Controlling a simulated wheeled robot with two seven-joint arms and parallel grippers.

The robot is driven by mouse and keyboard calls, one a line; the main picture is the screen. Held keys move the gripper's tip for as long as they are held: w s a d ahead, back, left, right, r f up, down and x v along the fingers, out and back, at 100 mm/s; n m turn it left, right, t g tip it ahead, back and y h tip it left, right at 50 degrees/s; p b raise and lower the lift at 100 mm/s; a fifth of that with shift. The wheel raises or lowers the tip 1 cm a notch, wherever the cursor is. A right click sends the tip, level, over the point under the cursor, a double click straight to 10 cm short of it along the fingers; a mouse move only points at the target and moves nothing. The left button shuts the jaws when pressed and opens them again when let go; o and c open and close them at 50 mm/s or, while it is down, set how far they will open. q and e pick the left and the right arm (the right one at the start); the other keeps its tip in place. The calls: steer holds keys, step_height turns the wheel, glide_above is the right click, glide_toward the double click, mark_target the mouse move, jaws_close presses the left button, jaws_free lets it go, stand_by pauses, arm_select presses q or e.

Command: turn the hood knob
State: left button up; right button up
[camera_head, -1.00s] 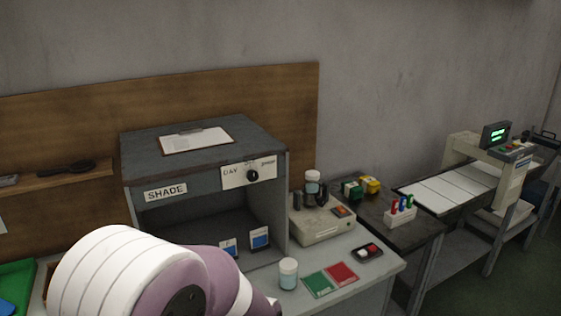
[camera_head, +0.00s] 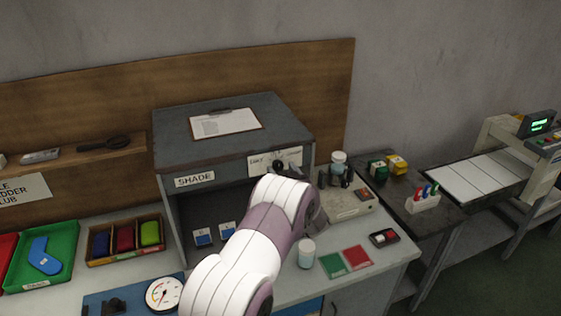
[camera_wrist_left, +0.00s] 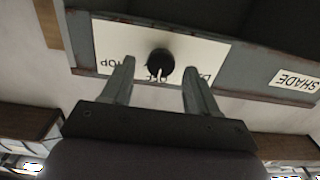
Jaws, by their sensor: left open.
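The hood is a grey box (camera_head: 235,154) labelled SHADE on the bench. Its black knob (camera_head: 278,166) sits on a white label plate on the front, partly hidden by my left arm in the head view. In the left wrist view the round knob (camera_wrist_left: 160,64) shows upside down, with a pale pointer mark and lettering either side. My left gripper (camera_wrist_left: 158,76) is open and empty, its two fingers spread on either side of the knob in that view. I cannot tell whether they touch it. In the head view my left arm hides most of the gripper. My right gripper is not in view.
A clipboard (camera_head: 226,123) lies on the hood. A white jar (camera_head: 306,252) and green and red swatches (camera_head: 346,262) are on the bench below. A beige device (camera_head: 345,203) stands right of the hood. A dial gauge (camera_head: 164,294) is at front left.

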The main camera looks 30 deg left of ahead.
arm_select(q)
steer(key=shift+w+a+r, duration=0.15)
steer(key=shift+w+a, duration=0.2)
steer(key=shift+a, duration=0.45)
steer(key=shift+w, duration=0.4)
steer(key=shift+s, duration=0.15)
steer(key=c, duration=1)
steer(key=shift+f+n+b, duration=0.25)
steer(key=shift+n+b, duration=0.05)
steer(key=shift+b, duration=0.1)
steer(key=n+b, duration=0.7)
steer(key=b, duration=0.5)
steer(key=shift+a+f, duration=0.1)
steer(key=shift+f, duration=0.05)
steer(key=shift+n+b, duration=1.25)
steer(key=shift+n, duration=0.05)
steer(key=shift+r, duration=0.2)
